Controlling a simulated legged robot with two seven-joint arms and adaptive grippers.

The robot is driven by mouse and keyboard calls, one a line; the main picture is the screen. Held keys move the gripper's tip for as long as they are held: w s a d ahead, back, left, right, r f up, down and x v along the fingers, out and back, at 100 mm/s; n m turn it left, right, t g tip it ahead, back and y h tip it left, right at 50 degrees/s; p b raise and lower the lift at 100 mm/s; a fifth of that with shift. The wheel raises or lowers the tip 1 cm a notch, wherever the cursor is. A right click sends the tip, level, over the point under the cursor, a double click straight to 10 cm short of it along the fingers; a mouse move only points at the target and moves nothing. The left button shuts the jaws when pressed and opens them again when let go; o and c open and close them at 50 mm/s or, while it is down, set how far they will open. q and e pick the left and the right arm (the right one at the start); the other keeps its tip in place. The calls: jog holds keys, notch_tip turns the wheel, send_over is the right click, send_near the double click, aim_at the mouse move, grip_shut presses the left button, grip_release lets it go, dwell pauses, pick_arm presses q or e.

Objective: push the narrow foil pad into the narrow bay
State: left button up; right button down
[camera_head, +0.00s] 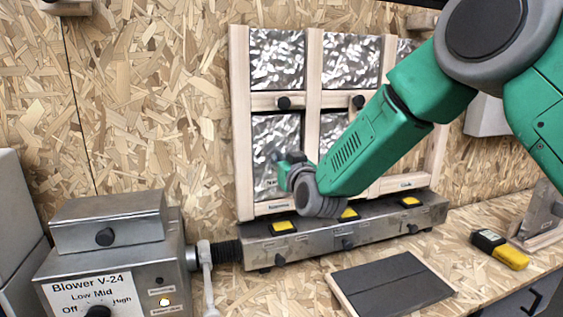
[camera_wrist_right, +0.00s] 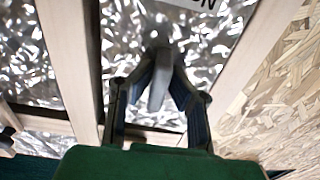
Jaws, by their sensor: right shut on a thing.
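The narrow foil pad (camera_head: 277,130) is crinkled silver and stands at the lower left of the wooden frame (camera_head: 243,120), with a partly hidden printed label. It also shows in the right wrist view (camera_wrist_right: 205,50), between two wooden posts. How deep it sits in the narrow bay I cannot tell. My right gripper (camera_head: 281,162) is in front of the pad's lower part. In the right wrist view its fingers (camera_wrist_right: 159,72) are closed around a grey handle (camera_wrist_right: 157,88) on the pad. My right forearm hides part of the frame's right side. My left gripper is out of view.
Other foil panels (camera_head: 352,62) fill bays above and beside. Black knobs (camera_head: 283,102) sit on the crossbar. A metal manifold (camera_head: 300,245) with yellow tabs runs below, joined to a blower box (camera_head: 110,270). A dark board (camera_head: 393,285) and a yellow-black tool (camera_head: 500,249) lie on the bench.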

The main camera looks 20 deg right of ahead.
jog(key=shift+d, duration=0.35)
jog(key=shift+w, duration=0.15)
jog(key=shift+w+a, duration=0.2)
jog(key=shift+a, duration=0.05)
jog(key=c, duration=1.5)
grip_release()
jog(key=shift+a, duration=0.1)
jog(key=shift+o, duration=0.2)
jog(key=s+d, duration=0.1)
jog(key=s, duration=1.8)
jog(key=shift+s, duration=0.4)
jog(key=shift+d+f, duration=0.1)
